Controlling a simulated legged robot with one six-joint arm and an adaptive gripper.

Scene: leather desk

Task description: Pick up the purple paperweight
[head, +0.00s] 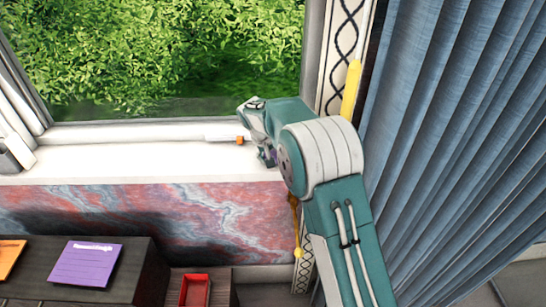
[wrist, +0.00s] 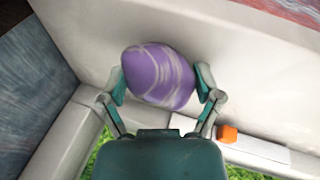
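The purple paperweight (wrist: 158,75) is rounded, with pale swirling streaks. In the wrist view it lies on the white window sill (wrist: 85,25), between the two fingers of my gripper (wrist: 162,84). The fingers are spread at either side of it. The left finger is very close to its side, and I cannot tell if it touches; a small gap shows at the right finger. In the head view my gripper (head: 265,155) is low over the right end of the sill and hides nearly all of the paperweight.
A white bar with an orange block (wrist: 229,134) lies on the sill beside the right finger. The window frame (head: 312,60) and blue curtain (head: 450,120) stand close on the right. A purple note (head: 85,264) and a red tray (head: 194,291) are below left. The sill's left stretch is mostly clear.

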